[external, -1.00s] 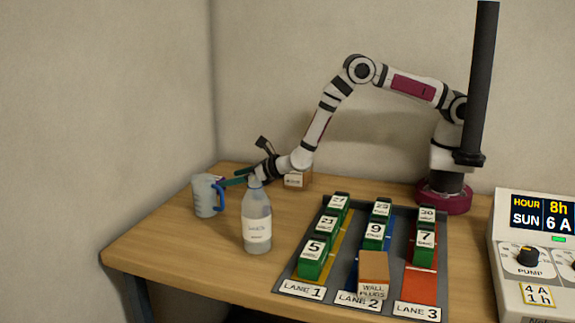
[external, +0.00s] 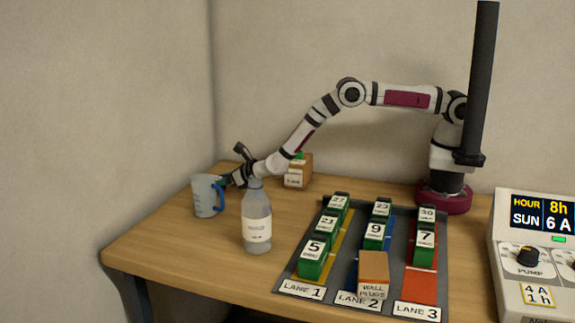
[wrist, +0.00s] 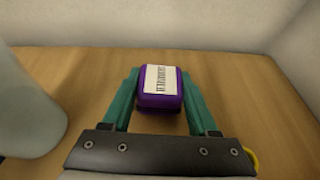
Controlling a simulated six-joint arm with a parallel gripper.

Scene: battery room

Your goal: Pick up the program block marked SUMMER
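A purple block (wrist: 160,95) with a white label stands on the table in the wrist view. The label's print runs sideways and is too blurred to read for certain. My gripper (wrist: 160,86) is open, with one teal finger on each side of the block and narrow gaps between. In the external view my gripper (external: 228,180) is low over the table's left part, behind the bottle and beside the mug. Its fingertips and the purple block are mostly hidden there.
Right are a lane tray (external: 333,277) with several green blocks, a wall plugs box (external: 373,268) and a control panel (external: 535,262).

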